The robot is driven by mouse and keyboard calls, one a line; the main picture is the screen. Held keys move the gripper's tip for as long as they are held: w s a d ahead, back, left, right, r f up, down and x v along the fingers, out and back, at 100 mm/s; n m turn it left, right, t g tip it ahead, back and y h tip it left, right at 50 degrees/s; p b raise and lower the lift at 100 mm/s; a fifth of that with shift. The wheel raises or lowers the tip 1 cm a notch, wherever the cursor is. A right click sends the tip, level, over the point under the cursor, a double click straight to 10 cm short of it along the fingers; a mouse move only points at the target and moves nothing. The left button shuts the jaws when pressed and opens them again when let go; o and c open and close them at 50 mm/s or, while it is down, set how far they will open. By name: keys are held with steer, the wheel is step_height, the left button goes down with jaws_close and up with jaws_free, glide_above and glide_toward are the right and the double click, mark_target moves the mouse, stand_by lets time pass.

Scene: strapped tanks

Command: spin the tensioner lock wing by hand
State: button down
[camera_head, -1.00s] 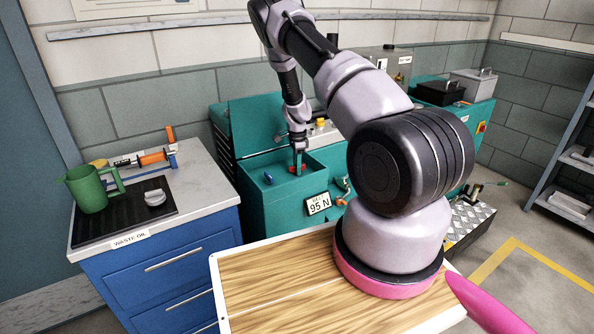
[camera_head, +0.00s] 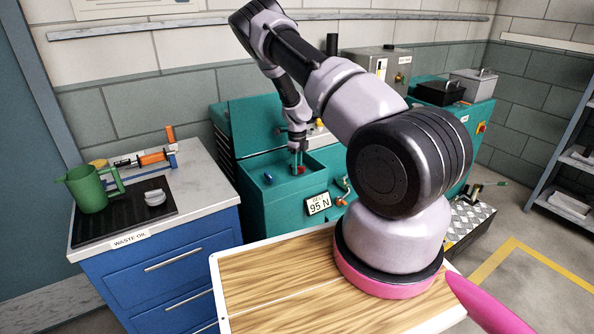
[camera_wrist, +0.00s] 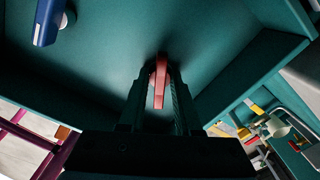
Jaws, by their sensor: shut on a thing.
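The lock wing is a small red part (camera_wrist: 160,82) on the inside of the teal tank; in the wrist view it stands between my two fingers. It shows as a small red spot in the head view (camera_head: 301,169). My gripper (camera_head: 297,166) reaches down into the open teal tank (camera_head: 262,212) and is shut on the red wing. The fingers also show in the wrist view (camera_wrist: 160,95), one on each side of the wing. The wing's lower part is hidden by my gripper body.
A blue part (camera_wrist: 46,22) sits inside the tank near the gripper. A sign reading 95 N (camera_head: 318,204) is on the tank's front. A blue cabinet (camera_head: 180,270) with a green jug (camera_head: 88,190) stands left. The tank's raised lid (camera_head: 255,122) is behind my gripper.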

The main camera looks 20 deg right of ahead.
steer(key=m, duration=0.4)
steer(key=shift+m, duration=0.4)
steer(key=c, duration=0.8)
jaws_free()
steer(key=shift+m, duration=0.3)
steer(key=shift+r, duration=4)
steer(key=shift+o, duration=0.4)
steer(key=o, duration=0.5)
